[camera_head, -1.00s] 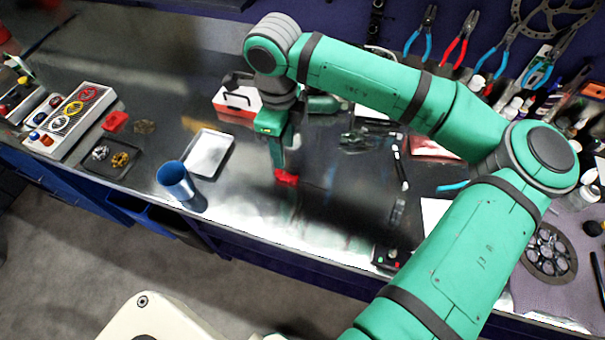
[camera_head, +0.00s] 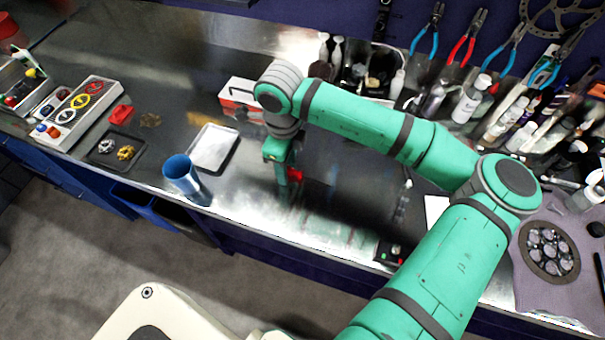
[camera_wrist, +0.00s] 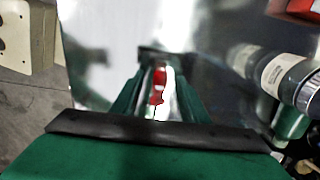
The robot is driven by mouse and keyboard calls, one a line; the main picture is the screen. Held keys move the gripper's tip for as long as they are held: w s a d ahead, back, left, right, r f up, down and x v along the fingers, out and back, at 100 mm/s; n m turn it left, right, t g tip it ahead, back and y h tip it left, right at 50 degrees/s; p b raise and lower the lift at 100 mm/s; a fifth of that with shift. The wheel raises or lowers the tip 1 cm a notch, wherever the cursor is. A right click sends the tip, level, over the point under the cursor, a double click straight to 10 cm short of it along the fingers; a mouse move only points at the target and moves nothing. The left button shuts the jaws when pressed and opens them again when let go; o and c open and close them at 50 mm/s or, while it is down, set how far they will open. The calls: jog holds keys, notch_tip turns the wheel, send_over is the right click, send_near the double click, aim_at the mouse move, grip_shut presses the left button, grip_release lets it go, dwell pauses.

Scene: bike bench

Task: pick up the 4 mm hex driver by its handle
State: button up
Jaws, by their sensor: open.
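A small red piece (camera_head: 295,175) shows at the lower end of my gripper (camera_head: 288,182), low over the bench. In the wrist view the red piece (camera_wrist: 159,84) lies between the two green fingers of my gripper (camera_wrist: 160,90). It may be the hex driver's handle, but no shaft or size mark can be made out. My gripper is open, with the fingers on either side of the red piece; contact cannot be told. My arm hides part of the bench behind it.
A blue cup (camera_head: 181,174) and a white tray (camera_head: 213,148) stand left of my gripper. A red and white box (camera_head: 240,98) is behind. A black button box (camera_head: 390,252) sits near the front edge. A banded cylinder (camera_wrist: 285,75) lies close on the wrist view's right.

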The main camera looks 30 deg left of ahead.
jog(key=shift+c, duration=0.5)
grip_shut()
jog(key=shift+r, duration=0.1)
